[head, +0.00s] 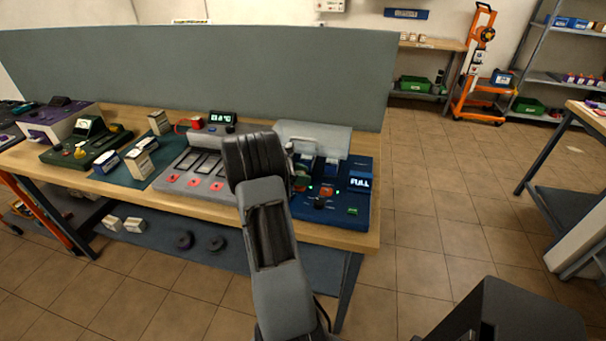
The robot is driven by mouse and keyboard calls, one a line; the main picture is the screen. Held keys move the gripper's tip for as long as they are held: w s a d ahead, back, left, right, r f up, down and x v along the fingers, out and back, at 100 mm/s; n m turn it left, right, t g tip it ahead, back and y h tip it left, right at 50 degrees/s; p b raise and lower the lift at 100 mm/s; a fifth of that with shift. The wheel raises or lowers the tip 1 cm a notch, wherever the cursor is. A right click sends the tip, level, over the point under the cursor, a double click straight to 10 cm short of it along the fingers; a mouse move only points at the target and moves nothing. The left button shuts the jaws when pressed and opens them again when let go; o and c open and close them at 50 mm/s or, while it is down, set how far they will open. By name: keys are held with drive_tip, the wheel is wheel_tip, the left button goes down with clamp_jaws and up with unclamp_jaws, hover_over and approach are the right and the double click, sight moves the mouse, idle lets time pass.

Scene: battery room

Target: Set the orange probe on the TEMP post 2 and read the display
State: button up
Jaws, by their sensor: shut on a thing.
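My arm rises through the middle of the view, and its dark joint covers part of the workbench (367,215). My gripper is hidden behind it, so I cannot see what it holds. A small black display (222,118) with lit pale characters stands at the back of the bench; its reading is too small to be sure of. A red-orange piece (197,122) with a red cable sits just left of it; I cannot tell if it is the probe. A grey tray (168,181) with dark slots and red marks lies in front. I cannot make out TEMP post 2.
Right of my arm is a blue unit (359,205) with a raised clear lid (328,136) and a lit FULL panel (360,182). Boxed batteries (139,163) and a green device (86,144) stand left. A grey partition (200,70) backs the bench.

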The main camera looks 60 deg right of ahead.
drive_tip(key=shift+f+b, duration=0.35)
drive_tip(key=shift+f, duration=0.3)
drive_tip(key=o, duration=0.7)
drive_tip(key=shift+o, duration=0.2)
drive_tip(key=shift+p+v, duration=0.55)
drive_tip(key=shift+v, duration=0.4)
drive_tip(key=shift+p+v, duration=1.8)
drive_tip(key=shift+v, duration=2.7)
